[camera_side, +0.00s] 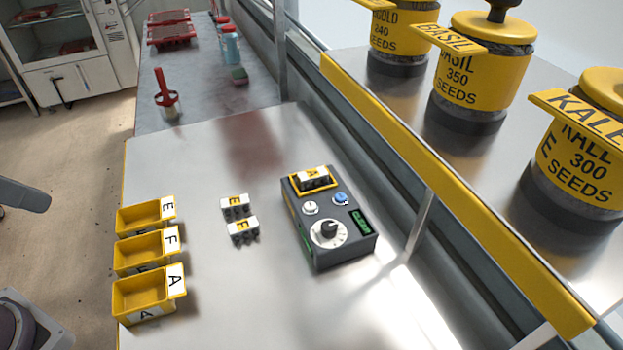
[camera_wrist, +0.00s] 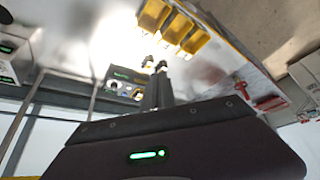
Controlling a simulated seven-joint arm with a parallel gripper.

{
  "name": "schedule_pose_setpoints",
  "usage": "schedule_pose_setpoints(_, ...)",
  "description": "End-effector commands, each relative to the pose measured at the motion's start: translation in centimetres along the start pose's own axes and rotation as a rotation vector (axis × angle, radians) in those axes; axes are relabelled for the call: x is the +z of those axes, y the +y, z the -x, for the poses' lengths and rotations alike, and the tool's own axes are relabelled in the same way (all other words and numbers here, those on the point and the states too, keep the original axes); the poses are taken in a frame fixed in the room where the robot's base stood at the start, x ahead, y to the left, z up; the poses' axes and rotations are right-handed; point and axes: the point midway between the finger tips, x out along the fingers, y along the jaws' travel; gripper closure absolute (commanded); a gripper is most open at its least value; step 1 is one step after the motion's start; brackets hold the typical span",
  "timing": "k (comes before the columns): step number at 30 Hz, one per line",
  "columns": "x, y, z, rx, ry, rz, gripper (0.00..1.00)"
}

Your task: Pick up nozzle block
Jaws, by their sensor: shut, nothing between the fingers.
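Two small white-and-yellow nozzle blocks lie on the steel table: one marked E (camera_side: 235,207) and, just in front of it, one marked F (camera_side: 243,229). A third block, marked A (camera_side: 313,178), sits in a yellow-framed seat on top of the dark control box (camera_side: 330,255). In the wrist view, my gripper (camera_wrist: 156,74) is shut and empty, its dark fingers side by side. Two nozzle blocks (camera_wrist: 161,66) appear just beyond the fingertips, partly hidden by them. My gripper is outside the side view.
Yellow bins marked E (camera_side: 140,216), F (camera_side: 140,254) and A (camera_side: 140,297) line the table's left side. The control box has a dial (camera_side: 328,232) and buttons. A red-handled tool (camera_side: 164,95) stands behind. Yellow seed canisters (camera_side: 470,85) stand right, past a rail. The front table is clear.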

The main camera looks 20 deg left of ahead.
Motion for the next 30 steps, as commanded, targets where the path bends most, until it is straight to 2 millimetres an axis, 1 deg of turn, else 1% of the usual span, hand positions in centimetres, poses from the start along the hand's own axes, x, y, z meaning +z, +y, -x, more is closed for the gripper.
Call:
schedule_pose_setpoints(6,0.0,0.0,0.0,0.0,0.0,0.0,1.0)
schedule_pose_setpoints(7,0.0,0.0,0.0,0.0,0.0,0.0,0.98)
schedule_pose_setpoints(11,0.0,0.0,0.0,0.0,0.0,0.0,0.72)
schedule_pose_setpoints(12,0.0,0.0,0.0,0.0,0.0,0.0,0.65)
schedule_pose_setpoints(14,0.0,0.0,0.0,0.0,0.0,0.0,0.53)
schedule_pose_setpoints(15,0.0,0.0,0.0,0.0,0.0,0.0,0.45)
schedule_pose_setpoints(16,0.0,0.0,0.0,0.0,0.0,0.0,0.39)
schedule_pose_setpoints(17,0.0,0.0,0.0,0.0,0.0,0.0,0.36)
schedule_pose_setpoints(24,0.0,0.0,0.0,0.0,0.0,0.0,0.36)
schedule_pose_setpoints(26,-0.4,-0.1,-0.1,-0.006,0.003,-0.003,0.36)
schedule_pose_setpoints(28,-2.5,-0.7,-0.9,-0.033,0.022,-0.022,0.36)
schedule_pose_setpoints(29,-3.9,-1.1,-1.5,-0.051,0.035,-0.037,0.36)
schedule_pose_setpoints(30,-6.3,-1.6,-2.6,-0.076,0.061,-0.067,0.36)
